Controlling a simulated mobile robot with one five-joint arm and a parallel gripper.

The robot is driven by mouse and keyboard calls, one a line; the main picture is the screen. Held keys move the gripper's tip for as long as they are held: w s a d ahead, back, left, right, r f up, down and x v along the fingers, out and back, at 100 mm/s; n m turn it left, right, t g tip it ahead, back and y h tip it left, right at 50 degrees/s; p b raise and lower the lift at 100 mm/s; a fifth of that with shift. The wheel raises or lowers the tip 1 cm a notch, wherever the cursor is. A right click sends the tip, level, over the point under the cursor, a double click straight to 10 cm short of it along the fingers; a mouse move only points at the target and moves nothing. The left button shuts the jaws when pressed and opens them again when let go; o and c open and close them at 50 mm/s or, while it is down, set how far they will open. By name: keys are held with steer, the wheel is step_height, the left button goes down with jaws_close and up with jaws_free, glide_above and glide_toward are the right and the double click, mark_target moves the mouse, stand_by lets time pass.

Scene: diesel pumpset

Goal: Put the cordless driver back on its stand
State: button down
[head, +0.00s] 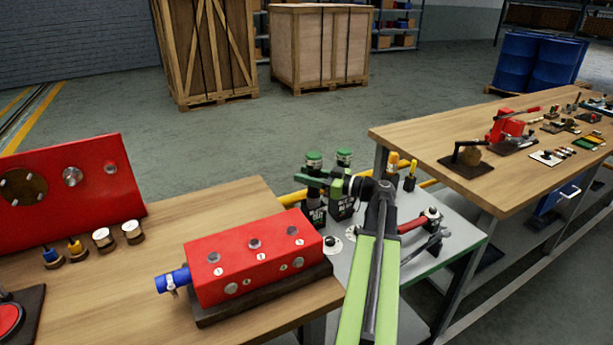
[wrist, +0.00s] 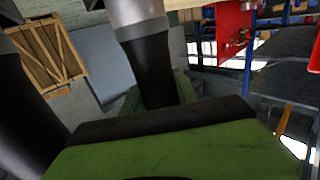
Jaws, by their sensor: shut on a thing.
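The cordless driver (head: 337,187), green and black, is at the end of my arm in the head view, above the grey cart top. My gripper (head: 352,186) is shut on it, and the driver's dark end points left. In the wrist view a dark green and black block, seemingly part of the driver (wrist: 180,150), fills the bottom. Dark finger parts show behind it, and the contact is hidden. I cannot clearly make out the stand; pale discs (head: 332,246) lie on the cart below, partly behind the red block and my arm.
A red manifold block (head: 254,256) is on the left bench. A red-handled tool (head: 413,223) lies right of my arm. Another wooden bench (head: 425,136) stands at right. Open floor lies behind.

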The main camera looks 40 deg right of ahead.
steer(key=shift+f+b, duration=0.7)
steer(key=shift+f, duration=0.05)
steer(key=c, duration=0.9)
jaws_free()
steer(key=shift+o, duration=0.2)
steer(key=v, duration=1.7)
steer(key=shift+s, duration=0.2)
